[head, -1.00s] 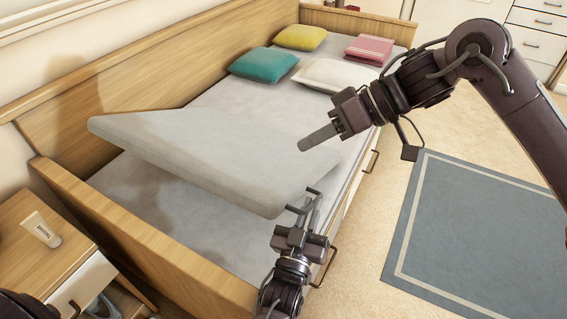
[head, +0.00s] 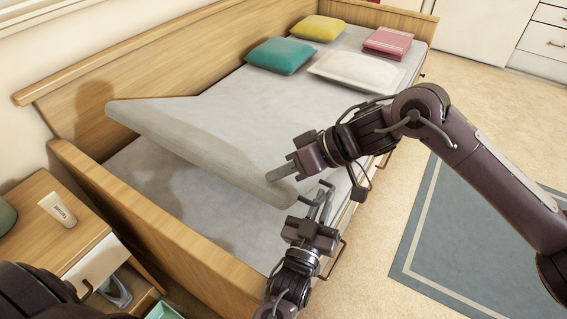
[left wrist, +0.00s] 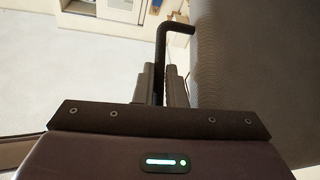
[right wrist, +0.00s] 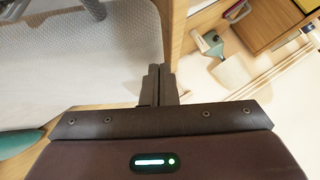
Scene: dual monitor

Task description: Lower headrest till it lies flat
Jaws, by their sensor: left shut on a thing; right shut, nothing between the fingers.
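The headrest (head: 190,135) is the grey padded section at the near end of the bed. It is tilted, with a gap below its raised near edge. My left gripper (head: 322,198) is at its near right corner, shut on a dark bent lever (head: 329,187). The left wrist view shows the lever (left wrist: 178,28) between the fingers, beside a grey surface (left wrist: 255,75). My right gripper (head: 282,173) is shut and empty, its fingertips in front of the headrest's right part; whether they touch it is unclear. Its closed fingers (right wrist: 159,83) also show in the right wrist view.
The bed's wooden end board (head: 165,220) stands near the headrest. A nightstand (head: 30,228) with a tube (head: 57,210) is at left. Teal (head: 279,56), yellow (head: 318,28) and white (head: 357,71) pillows lie farther back. Open floor with a blue rug (head: 455,240) is at right.

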